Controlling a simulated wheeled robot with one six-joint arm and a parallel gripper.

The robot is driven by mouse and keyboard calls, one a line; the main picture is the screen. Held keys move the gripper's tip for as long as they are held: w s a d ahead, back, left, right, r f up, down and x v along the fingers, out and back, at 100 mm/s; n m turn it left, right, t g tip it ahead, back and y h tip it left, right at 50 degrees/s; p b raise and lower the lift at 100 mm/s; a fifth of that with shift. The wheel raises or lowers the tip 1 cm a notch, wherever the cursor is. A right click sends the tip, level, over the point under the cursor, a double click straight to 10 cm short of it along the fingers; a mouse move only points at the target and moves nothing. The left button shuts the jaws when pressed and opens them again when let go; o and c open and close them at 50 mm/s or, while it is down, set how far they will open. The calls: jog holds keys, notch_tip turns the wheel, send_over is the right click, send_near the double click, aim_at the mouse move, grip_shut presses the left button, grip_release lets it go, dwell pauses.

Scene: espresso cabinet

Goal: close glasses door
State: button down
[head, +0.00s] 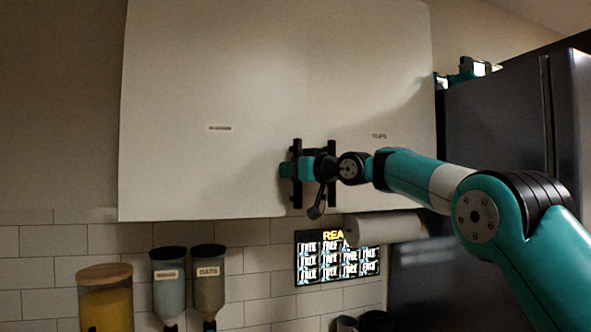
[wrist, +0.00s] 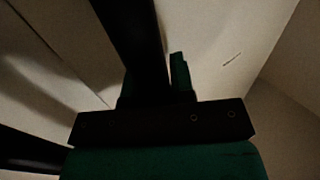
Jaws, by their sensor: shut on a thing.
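The white wall cabinet has two doors. The left door (head: 190,80), with a small label I cannot read for certain, looks flush with the right door (head: 380,80), labelled like "CUPS"; I see no clear gap at the seam. A black vertical bar handle (head: 297,148) is on the left door's inner edge. My gripper (head: 296,171) is shut on this handle, teal parts showing on either side of it. In the wrist view the handle (wrist: 135,40) rises from between the jaws, with a teal finger (wrist: 180,75) beside it.
The right door's handle (head: 331,150) stands close beside my gripper. Below hang a paper roll (head: 383,228) and a lit menu screen (head: 337,260). Two dispensers (head: 208,280) and a yellow jar (head: 105,300) are lower left. A dark fridge (head: 500,130) stands at right.

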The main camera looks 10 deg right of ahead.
jog(key=shift+s+a, duration=0.1)
jog(key=shift+a, duration=0.4)
jog(key=c, duration=1.2)
grip_release()
jog(key=shift+o, duration=1.1)
jog(key=shift+a, duration=0.15)
jog(key=shift+d, duration=0.25)
jog(key=shift+d, duration=0.1)
jog(key=b+v, duration=0.9)
jog(key=v, duration=0.8)
jog(key=shift+d, duration=0.2)
